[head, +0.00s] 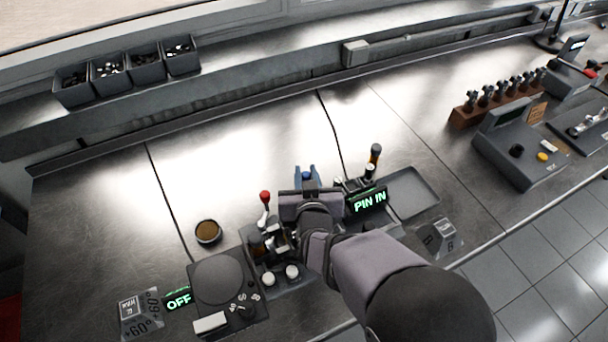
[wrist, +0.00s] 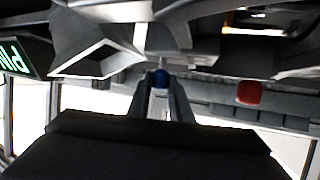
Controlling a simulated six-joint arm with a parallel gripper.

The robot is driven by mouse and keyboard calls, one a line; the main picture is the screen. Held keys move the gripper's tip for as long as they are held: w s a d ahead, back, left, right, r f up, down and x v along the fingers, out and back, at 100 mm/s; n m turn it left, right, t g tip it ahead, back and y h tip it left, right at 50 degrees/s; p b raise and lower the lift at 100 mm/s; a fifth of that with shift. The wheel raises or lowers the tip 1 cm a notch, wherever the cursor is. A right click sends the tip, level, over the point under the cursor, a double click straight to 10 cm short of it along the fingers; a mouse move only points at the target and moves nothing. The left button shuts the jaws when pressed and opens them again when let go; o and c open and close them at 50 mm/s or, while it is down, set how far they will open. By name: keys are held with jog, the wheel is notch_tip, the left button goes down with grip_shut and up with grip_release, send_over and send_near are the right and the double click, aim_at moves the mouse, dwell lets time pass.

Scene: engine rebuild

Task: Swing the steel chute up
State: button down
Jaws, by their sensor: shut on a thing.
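My gripper (wrist: 160,92) shows in the wrist view with its two fingers close together, shut on a narrow pale piece with a blue end (wrist: 160,77). An angular grey steel part with a flared mouth (wrist: 92,58), which looks like the steel chute, is just beyond and to the left of the fingers. I cannot tell whether the held piece belongs to it. In the head view my gripper is over the middle of the machine, left of the lit "PIN IN" sign (head: 368,201). My wrist hides the fingertips and most of the chute there.
A red-knobbed lever (head: 265,198) stands close left of my gripper. A dial unit (head: 218,280) and an "OFF" sign (head: 178,299) are front left. The bench behind is clear.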

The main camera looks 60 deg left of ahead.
jog(key=shift+w+r+m+t, duration=0.1)
jog(key=shift+r+m+t, duration=0.05)
jog(key=shift+m+t, duration=0.2)
jog(key=c, duration=1.6)
grip_release()
jog(key=shift+d, duration=0.1)
jog(key=shift+b+v, duration=0.95)
jog(key=shift+v, duration=2.6)
